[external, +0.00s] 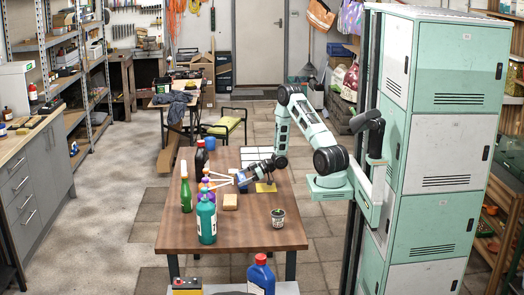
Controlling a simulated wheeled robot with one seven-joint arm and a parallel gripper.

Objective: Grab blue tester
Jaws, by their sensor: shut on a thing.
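The blue tester (242,182) is a small blue block over the middle of the wooden table, right at my gripper. My gripper (240,178) reaches in from the right, low over the tabletop, and is shut on the blue tester. The jaws are small in this view and partly hidden. I cannot tell whether the tester touches the table.
The wooden table (262,228) holds several bottles on its left, including a teal one (207,222) and a green one (186,190). A tan block (230,201), a yellow piece (266,187) and a small can (278,218) are close by.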

